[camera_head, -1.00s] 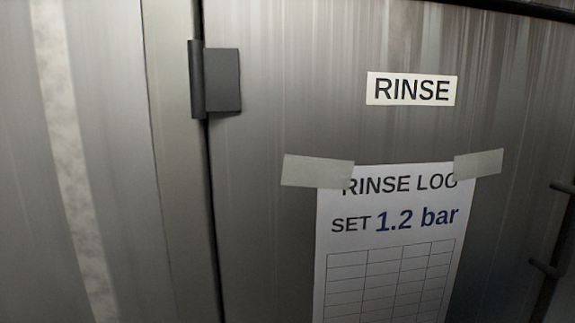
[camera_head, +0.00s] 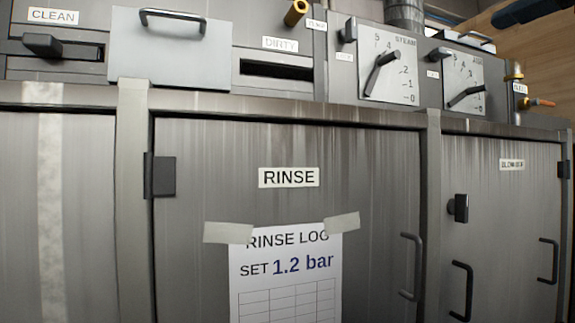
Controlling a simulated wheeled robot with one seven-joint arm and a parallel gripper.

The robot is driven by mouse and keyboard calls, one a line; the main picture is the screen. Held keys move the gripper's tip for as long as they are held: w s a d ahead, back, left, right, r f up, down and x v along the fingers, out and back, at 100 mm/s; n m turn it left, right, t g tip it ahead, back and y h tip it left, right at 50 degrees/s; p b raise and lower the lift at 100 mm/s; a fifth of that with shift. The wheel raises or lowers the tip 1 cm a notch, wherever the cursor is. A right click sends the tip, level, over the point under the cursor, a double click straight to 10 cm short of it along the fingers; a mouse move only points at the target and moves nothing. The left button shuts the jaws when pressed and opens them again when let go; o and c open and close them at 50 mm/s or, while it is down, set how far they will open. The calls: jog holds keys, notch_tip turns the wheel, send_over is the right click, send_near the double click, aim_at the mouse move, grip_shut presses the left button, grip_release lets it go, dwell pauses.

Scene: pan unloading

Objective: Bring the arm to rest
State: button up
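My gripper and arm do not show in the head camera view, so what the gripper holds and how it stands are hidden. The view is filled by a grey metal cabinet with a door labelled RINSE (camera_head: 289,177). A paper sheet headed RINSE LOG (camera_head: 285,268), reading SET 1.2 bar, is taped to that door. No pan is in view.
Above the doors are a CLEAN slot with a black handle (camera_head: 43,45), a light panel with a handle (camera_head: 170,50), a DIRTY slot (camera_head: 276,71), and two dials, STEAM (camera_head: 388,65) and another (camera_head: 463,84). Door handles (camera_head: 411,267) stick out at right. A brass knob (camera_head: 296,12) protrudes at top.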

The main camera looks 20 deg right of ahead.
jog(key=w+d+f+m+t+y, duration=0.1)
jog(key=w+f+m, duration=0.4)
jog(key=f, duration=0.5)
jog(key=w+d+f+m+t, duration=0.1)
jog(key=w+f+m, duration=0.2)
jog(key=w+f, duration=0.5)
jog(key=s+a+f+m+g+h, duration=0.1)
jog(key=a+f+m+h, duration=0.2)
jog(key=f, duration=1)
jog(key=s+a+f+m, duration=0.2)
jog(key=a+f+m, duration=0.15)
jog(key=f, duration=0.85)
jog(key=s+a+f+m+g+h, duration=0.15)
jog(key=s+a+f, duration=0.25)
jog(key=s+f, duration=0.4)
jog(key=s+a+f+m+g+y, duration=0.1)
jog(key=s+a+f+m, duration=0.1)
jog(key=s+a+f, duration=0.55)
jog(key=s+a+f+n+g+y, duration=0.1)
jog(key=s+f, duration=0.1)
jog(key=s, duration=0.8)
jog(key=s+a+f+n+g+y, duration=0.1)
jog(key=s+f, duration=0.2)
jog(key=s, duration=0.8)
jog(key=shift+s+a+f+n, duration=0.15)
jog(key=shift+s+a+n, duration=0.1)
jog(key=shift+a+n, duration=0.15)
